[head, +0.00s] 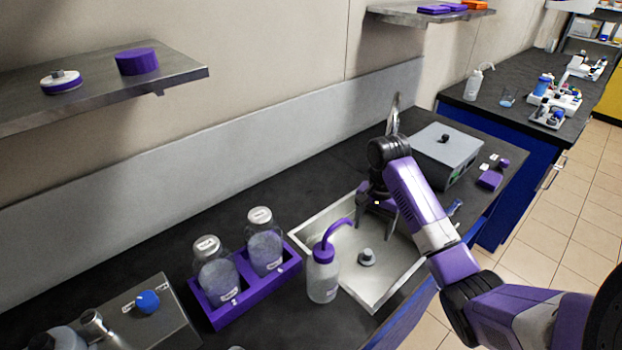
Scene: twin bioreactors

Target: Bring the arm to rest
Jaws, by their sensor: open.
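My arm, purple and black, reaches in from the lower right of the head view. My gripper (376,204) is at its end, above the sink (390,271), with its fingers pointing down. The fingers are apart and I see nothing between them. A wash bottle (323,275) with a purple cap and bent spout stands at the sink's left edge, just left of and below my gripper. Part of the sink is hidden behind my arm.
A purple rack (214,313) with two glass bottles stands left of the sink. A grey box (446,152) with a lid stands behind my arm. A metal shelf (185,77) juts from the wall at the upper left. Tiled floor (560,225) lies open at the right.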

